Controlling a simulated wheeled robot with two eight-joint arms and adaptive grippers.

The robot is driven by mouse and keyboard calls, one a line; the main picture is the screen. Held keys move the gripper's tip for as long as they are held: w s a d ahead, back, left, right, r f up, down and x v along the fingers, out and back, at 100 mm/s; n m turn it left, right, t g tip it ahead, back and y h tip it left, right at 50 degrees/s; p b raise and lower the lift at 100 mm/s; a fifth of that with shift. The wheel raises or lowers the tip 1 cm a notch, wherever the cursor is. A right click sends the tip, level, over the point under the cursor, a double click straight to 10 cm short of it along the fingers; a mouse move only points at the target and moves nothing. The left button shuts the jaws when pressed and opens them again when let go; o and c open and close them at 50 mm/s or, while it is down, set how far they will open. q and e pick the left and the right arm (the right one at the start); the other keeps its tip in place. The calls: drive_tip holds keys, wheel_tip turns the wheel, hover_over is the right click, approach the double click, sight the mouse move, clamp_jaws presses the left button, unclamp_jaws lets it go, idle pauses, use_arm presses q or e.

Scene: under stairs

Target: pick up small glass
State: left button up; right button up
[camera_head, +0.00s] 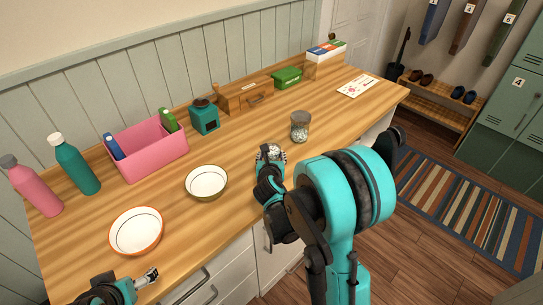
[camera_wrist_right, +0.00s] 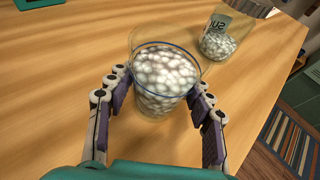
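A small clear glass with a blue rim (camera_wrist_right: 165,80), filled with white round pieces, stands upright on the wooden counter in the right wrist view. In the head view it shows partly (camera_head: 270,151) behind my right gripper (camera_head: 269,166), which covers its lower part. In the wrist view my right gripper (camera_wrist_right: 160,95) is open, with one finger on each side of the glass; I cannot tell if either finger touches it. My left gripper (camera_head: 152,276) is at the counter's front left, apart from the glass; its opening is too small to tell.
A labelled jar of similar white pieces (camera_head: 300,126) stands just beyond the glass. Two bowls (camera_head: 136,231) (camera_head: 206,182) sit to the left. A pink bin (camera_head: 150,155), bottles (camera_head: 76,165) and boxes line the wall. The counter (camera_head: 345,115) is clear right of the jar.

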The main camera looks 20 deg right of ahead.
drive_tip(key=shift+r, duration=0.1)
idle(0.4)
use_arm(q)
drive_tip(key=shift+r+p, duration=2.25)
use_arm(e)
wheel_tip(320, 180, up, 10)
